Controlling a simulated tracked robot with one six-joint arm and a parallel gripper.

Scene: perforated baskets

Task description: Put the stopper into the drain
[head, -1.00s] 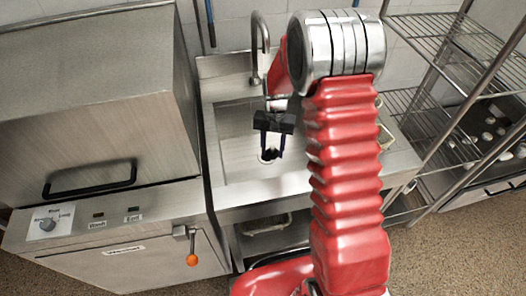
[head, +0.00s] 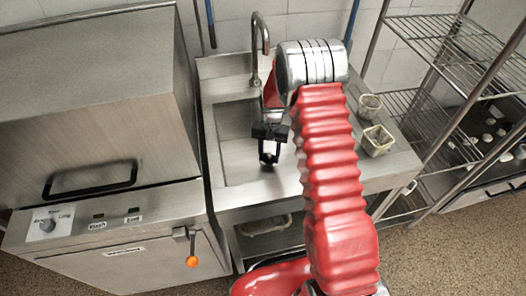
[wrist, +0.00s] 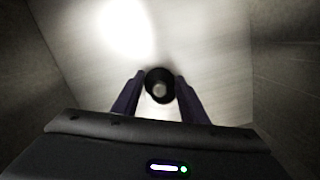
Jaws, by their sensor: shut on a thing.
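My gripper (head: 268,160) points down into the steel sink basin (head: 236,135), low and near its front part. Its two dark fingers are shut on the stopper, a small round black piece with a pale grey centre, which shows between the fingertips in the wrist view (wrist: 160,86). In the head view the stopper is small and mostly hidden by the fingers. The drain cannot be made out separately now; the gripper and stopper cover that part of the basin floor. I cannot tell whether the stopper touches the floor.
A faucet (head: 256,45) rises at the back of the sink. A steel dishwasher (head: 95,110) stands close on the left. Two small perforated baskets (head: 377,140) sit on the counter at the right, beside my arm. A wire shelf rack (head: 440,45) stands further right.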

